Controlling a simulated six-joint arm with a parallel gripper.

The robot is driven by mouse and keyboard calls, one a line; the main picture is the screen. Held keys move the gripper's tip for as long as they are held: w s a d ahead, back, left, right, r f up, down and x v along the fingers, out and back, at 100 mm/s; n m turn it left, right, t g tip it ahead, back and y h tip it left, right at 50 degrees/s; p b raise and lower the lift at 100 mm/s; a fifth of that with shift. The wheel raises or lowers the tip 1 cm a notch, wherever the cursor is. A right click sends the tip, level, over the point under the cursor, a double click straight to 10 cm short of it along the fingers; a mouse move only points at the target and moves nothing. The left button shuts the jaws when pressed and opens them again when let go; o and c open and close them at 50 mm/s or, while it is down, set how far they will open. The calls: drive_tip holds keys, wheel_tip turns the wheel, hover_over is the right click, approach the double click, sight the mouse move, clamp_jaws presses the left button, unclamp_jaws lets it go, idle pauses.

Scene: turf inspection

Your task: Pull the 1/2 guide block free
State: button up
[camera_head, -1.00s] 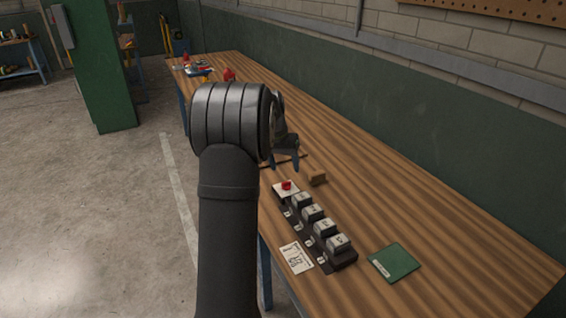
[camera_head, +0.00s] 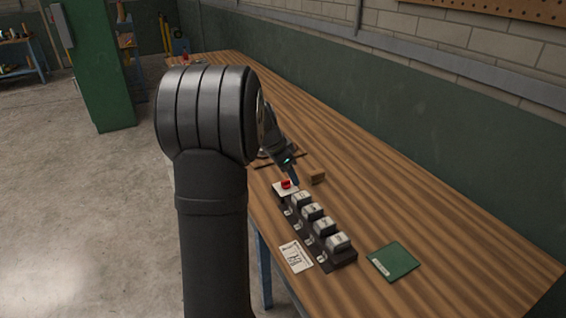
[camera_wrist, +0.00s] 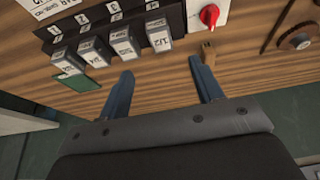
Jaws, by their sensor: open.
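The 1/2 guide block (camera_wrist: 158,35) is a grey block with a white label, at the end of the dark rack (camera_wrist: 176,17) beside the red knob. It also shows in the head view (camera_head: 301,199), where its label is too small to read. Several similar blocks (camera_wrist: 95,50) stand in the same row. My gripper (camera_wrist: 160,66) is open and empty, its two blue-grey fingers spread to either side of the 1/2 block's line in the wrist view but apart from it. In the head view my gripper (camera_head: 294,180) is above the knob end of the rack.
A red knob (camera_head: 286,184) on a white plate adjoins the 1/2 block. A small brown block (camera_head: 317,176) lies just behind. A paper card (camera_head: 296,256) and a green booklet (camera_head: 394,262) flank the rack's near end. The wooden bench (camera_head: 440,225) is clear toward the wall.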

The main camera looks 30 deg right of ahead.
sight(301, 195)
drive_tip(key=x, duration=1.2)
drive_tip(key=shift+d+f, duration=0.1)
drive_tip(key=shift+f, duration=0.05)
drive_tip(key=shift+c, duration=0.2)
drive_tip(key=c, duration=1.1)
drive_tip(key=o, duration=0.3)
drive_tip(key=shift+c, duration=1.1)
drive_tip(key=shift+r, duration=0.4)
drive_tip(key=shift+r, duration=0.75)
drive_tip(key=shift+r, duration=0.15)
